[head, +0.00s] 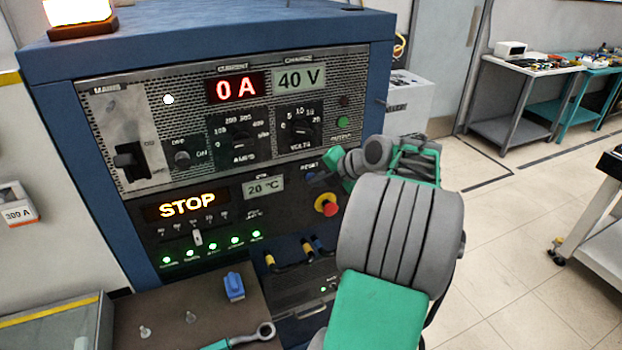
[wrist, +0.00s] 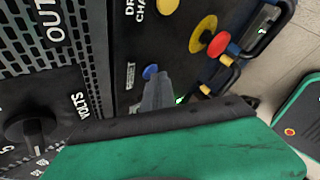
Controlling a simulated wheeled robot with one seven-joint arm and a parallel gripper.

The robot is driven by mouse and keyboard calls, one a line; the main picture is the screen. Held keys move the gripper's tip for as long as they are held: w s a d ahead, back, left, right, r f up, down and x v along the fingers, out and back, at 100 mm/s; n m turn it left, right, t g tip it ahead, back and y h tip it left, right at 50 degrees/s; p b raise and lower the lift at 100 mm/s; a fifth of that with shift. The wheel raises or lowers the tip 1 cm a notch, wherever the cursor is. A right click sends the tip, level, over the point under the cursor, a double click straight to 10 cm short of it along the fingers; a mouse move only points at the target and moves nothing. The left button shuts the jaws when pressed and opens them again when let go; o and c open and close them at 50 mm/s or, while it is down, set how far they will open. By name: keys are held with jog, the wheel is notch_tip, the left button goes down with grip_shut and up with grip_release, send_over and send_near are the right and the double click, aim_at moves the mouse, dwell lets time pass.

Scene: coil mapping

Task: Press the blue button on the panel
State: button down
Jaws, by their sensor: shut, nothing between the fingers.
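The panel is the front of a blue power cabinet (head: 215,30), with a dark lower section. The small round blue button (wrist: 150,72) shows in the wrist view beside the printed word RESET, just beyond my fingertips. In the head view the RESET label is left of my gripper (head: 322,178), and the button there is hard to make out. My gripper also shows in the wrist view (wrist: 157,88), with its fingers together and empty, pointing at the panel close to the button. Whether the tips touch the button cannot be told.
A red emergency knob on a yellow ring (head: 326,205) sits just below my gripper. Cables with yellow and blue plugs (head: 290,258) stick out lower down. A dark bench (head: 180,320) with a blue padlock (head: 234,287) stands in front at left. Open floor lies to the right.

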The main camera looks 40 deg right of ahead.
jog(key=shift+f, duration=0.1)
dwell(0.4)
jog(key=shift+s+a+b, duration=0.2)
jog(key=shift+s+b, duration=0.5)
jog(key=shift+b, duration=0.1)
jog(key=s+b, duration=0.1)
jog(key=s, duration=0.1)
jog(key=s+a+b, duration=0.1)
jog(key=s+b, duration=0.1)
jog(key=shift+s+a, duration=0.2)
jog(key=shift+s, duration=0.2)
dwell(0.3)
